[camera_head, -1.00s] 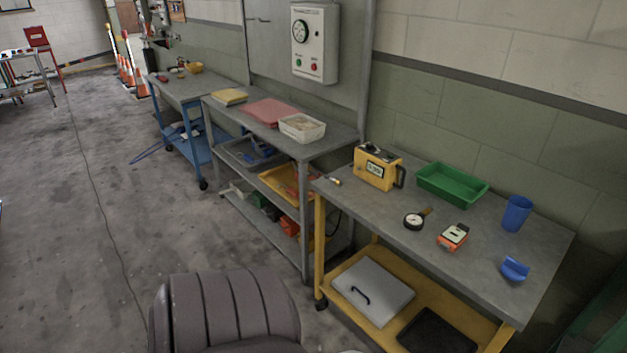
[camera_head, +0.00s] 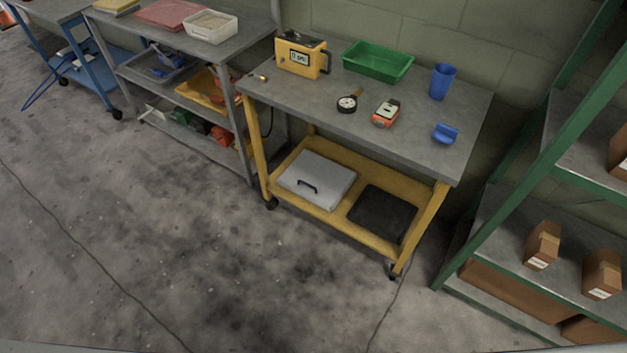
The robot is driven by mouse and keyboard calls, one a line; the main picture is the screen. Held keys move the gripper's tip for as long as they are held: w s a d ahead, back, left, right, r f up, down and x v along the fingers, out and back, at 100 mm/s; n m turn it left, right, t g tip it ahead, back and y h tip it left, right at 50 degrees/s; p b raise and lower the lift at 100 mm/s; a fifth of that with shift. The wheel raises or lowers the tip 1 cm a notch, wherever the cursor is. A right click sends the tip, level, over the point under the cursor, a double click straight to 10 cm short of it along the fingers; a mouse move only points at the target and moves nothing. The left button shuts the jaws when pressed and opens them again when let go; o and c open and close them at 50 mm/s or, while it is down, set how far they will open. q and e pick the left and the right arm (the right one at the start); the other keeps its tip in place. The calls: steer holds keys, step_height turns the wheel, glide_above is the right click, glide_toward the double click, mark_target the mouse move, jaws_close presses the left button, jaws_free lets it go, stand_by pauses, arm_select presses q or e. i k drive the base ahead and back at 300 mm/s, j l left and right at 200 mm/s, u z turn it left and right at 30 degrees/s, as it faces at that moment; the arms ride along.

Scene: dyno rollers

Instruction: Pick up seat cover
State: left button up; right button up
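Neither of my grippers is in view. I see nothing that I can clearly make out as a seat cover. A flat pinkish-red piece (camera_head: 170,14) lies on the grey bench at the upper left, and I cannot tell what it is.
A yellow-framed cart (camera_head: 405,130) holds a yellow meter (camera_head: 301,57), green tray (camera_head: 378,61), blue cup (camera_head: 441,81), gauge (camera_head: 348,103) and orange device (camera_head: 386,113). Its lower shelf bears a grey lidded case (camera_head: 317,180). A green rack (camera_head: 510,190) stands right. Floor in front is clear.

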mark_target(316, 178)
steer(key=i+j, duration=0.2)
steer(key=i, duration=0.25)
steer(key=i+j, duration=0.15)
steer(key=i, duration=0.3)
steer(key=i+j, duration=0.2)
steer(key=i, duration=0.25)
steer(key=i+j, duration=0.15)
steer(key=i, duration=0.25)
